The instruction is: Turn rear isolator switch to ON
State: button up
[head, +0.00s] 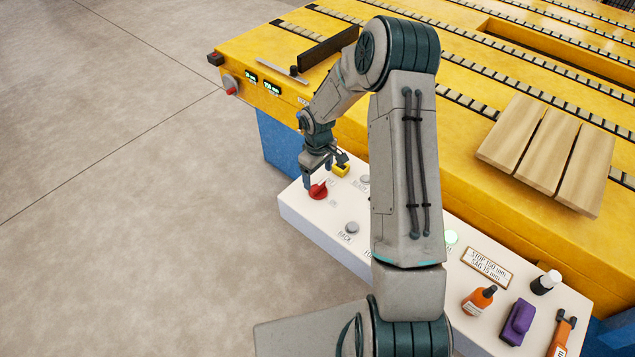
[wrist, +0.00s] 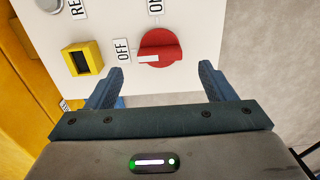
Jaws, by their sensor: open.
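A red rotary switch (wrist: 160,46) sits on the white console panel. Its white mark lies at its left lower side in the wrist view, by the OFF label (wrist: 122,50). The ON label (wrist: 154,6) is above it, partly cut off. In the head view the red switch (head: 318,191) is near the console's far left end, right by my gripper (head: 322,175). In the wrist view my gripper (wrist: 161,70) is open, with one finger either side of the switch's lower part in the picture, apart from it. Nothing is held.
A yellow framed block (wrist: 82,60) stands beside the switch. Grey buttons, including one marked BACK (head: 351,228), are on the console (head: 300,215). Another red knob (head: 231,90) is on the yellow machine's end. Bottles (head: 478,301) and tools lie at the console's right. Floor is clear at left.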

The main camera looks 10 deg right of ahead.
aim_at(318, 186)
jog(key=shift+f, duration=2.6)
jog(key=c, duration=1)
